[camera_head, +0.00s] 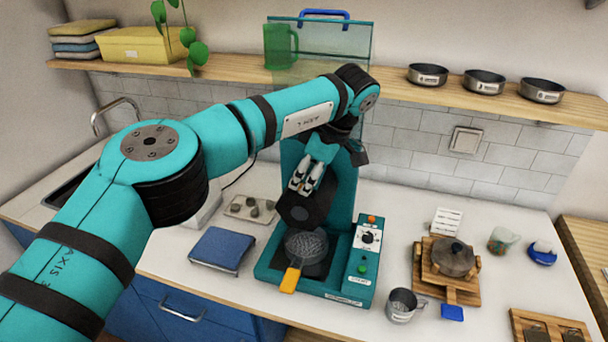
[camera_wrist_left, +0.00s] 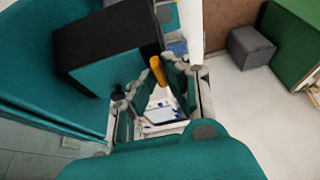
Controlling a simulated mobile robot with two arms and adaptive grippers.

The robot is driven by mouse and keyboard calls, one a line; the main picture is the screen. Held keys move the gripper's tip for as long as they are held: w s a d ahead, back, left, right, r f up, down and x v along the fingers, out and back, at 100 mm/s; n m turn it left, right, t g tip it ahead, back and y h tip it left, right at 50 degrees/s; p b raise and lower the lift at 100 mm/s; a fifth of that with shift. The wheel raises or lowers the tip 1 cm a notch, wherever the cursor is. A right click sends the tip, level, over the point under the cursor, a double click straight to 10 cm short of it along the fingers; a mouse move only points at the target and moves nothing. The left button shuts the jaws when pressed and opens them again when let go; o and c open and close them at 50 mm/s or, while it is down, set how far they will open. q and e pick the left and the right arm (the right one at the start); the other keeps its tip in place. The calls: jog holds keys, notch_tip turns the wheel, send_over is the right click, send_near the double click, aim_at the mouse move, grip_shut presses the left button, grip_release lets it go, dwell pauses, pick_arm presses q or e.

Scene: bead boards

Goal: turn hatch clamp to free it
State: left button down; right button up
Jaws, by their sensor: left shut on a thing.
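My left gripper (camera_head: 305,178) is at the teal press (camera_head: 350,205), just above its black round head (camera_head: 305,208). Its fingers also show in the left wrist view (camera_wrist_left: 158,98), close together. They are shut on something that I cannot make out. An orange handle (camera_wrist_left: 158,70) shows between and beyond the fingertips there. In the head view, the orange handle (camera_head: 290,280) belongs to a round mesh basket (camera_head: 307,247) under the press head. I cannot tell which part is the hatch clamp. A clear green panel (camera_head: 340,40) stands behind my arm. My right gripper is not in view.
A control box (camera_head: 364,255) with knobs stands at the press's right side. Farther right are a metal cup (camera_head: 402,305) and a wooden stand (camera_head: 440,285) with a round metal lid (camera_head: 453,258).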

pick_arm(q)
jog(key=shift+w+r, duration=0.1)
jog(key=shift+r, duration=0.05)
dwell(0.3)
jog(key=c, duration=1.4)
grip_release()
jog(key=v, duration=0.7)
jog(key=shift+d+r, duration=0.1)
jog(key=shift+r, duration=0.05)
